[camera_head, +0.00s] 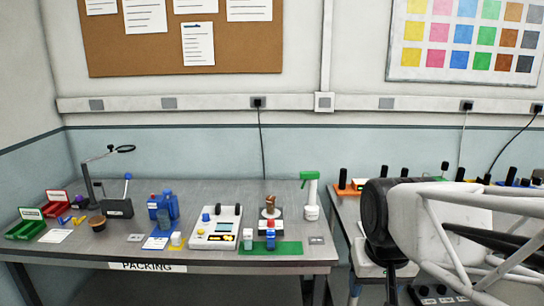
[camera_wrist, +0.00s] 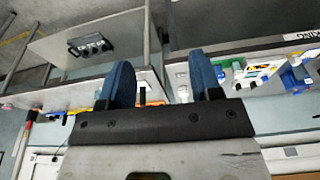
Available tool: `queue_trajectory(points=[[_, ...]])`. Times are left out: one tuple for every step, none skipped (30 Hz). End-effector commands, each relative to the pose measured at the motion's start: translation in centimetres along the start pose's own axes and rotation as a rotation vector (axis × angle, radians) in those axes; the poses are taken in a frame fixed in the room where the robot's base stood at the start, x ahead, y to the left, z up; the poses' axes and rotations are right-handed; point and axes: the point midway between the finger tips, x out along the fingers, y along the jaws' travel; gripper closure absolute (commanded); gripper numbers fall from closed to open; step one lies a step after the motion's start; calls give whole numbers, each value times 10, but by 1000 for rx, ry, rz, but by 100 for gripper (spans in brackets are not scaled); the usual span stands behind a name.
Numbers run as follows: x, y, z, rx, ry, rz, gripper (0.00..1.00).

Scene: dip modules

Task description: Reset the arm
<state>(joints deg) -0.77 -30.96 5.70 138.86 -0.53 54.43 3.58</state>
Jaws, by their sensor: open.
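My arm (camera_head: 440,225) reaches in from the right side of the head view, with a black round joint and pale links in front of the right-hand bench. My gripper (camera_wrist: 160,62) shows in the wrist view as two blue fingers standing well apart on a dark bar. Nothing is held between them. The fingers are clear of the benches, which appear beyond them, tilted in the picture. I cannot make out the fingers in the head view.
The packing bench (camera_head: 130,262) carries a green bin (camera_head: 25,229), a red bin (camera_head: 57,208), blue bottles (camera_head: 163,207), a white device (camera_head: 215,238), a green mat (camera_head: 285,249) and a green-topped spray bottle (camera_head: 311,197). My arm partly hides the right-hand bench (camera_head: 346,212).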

Motion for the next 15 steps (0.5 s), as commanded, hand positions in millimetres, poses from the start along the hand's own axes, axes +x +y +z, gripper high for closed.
queue_trajectory(points=[[1,2,13,-4,6,1,42],[2,4,20,-7,8,1,42],[3,5,28,-9,11,2,42],[4,6,34,-11,13,2,42],[5,7,38,-13,16,3,42],[6,8,44,-16,18,3,42],[7,8,48,-18,19,4,42],[7,9,52,-20,21,4,42],[8,9,55,-22,22,4,42],[8,10,57,-23,23,4,42],[9,10,59,-23,23,5,42],[10,10,61,-24,23,5,42],[10,10,62,-25,23,5,42],[10,10,62,-25,23,5,42],[10,10,62,-25,23,5,42]])
